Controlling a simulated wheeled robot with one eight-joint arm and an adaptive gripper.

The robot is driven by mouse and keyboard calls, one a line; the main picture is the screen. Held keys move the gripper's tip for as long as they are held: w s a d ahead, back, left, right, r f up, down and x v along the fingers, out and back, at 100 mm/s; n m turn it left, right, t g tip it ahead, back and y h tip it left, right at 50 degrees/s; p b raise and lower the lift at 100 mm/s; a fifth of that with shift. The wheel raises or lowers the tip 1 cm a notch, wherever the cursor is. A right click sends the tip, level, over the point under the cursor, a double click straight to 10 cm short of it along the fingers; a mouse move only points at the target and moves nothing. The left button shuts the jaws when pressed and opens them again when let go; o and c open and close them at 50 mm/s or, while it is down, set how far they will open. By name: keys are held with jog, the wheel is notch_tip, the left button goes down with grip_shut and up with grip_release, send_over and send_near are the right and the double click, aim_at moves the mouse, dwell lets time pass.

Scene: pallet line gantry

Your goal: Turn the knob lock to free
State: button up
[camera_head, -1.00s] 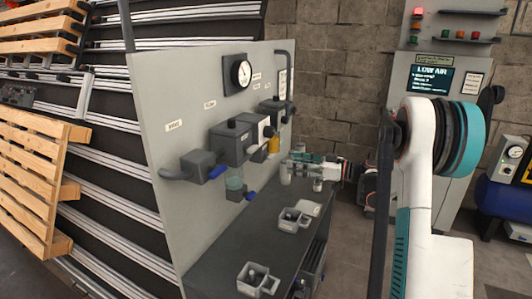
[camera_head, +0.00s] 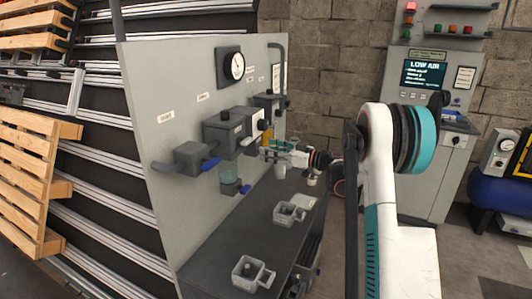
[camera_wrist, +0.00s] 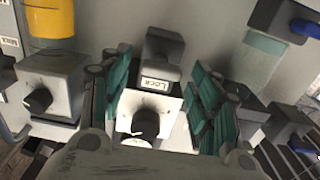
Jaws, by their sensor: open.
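The lock unit shows in the wrist view as a grey block (camera_wrist: 163,50) with a "LOCK" label (camera_wrist: 154,83), above a white housing with a dark knob (camera_wrist: 146,122). My gripper (camera_wrist: 161,85) is open, with one teal-padded finger on each side of the unit. The knob lies between the fingers, nearer my palm, and its lower part is partly hidden. I cannot tell whether either finger touches the unit. In the head view my gripper (camera_head: 275,147) is at the wall panel, beside the white unit (camera_head: 257,124), and hides part of what it faces.
In the head view, a gauge (camera_head: 237,66) is above. Grey trays (camera_head: 289,214) stand on the dark bench (camera_head: 225,245). A "LOW AIR" screen (camera_head: 424,74) is lit.

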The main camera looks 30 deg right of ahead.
jog(key=shift+x, duration=1)
jog(key=c, duration=1.1)
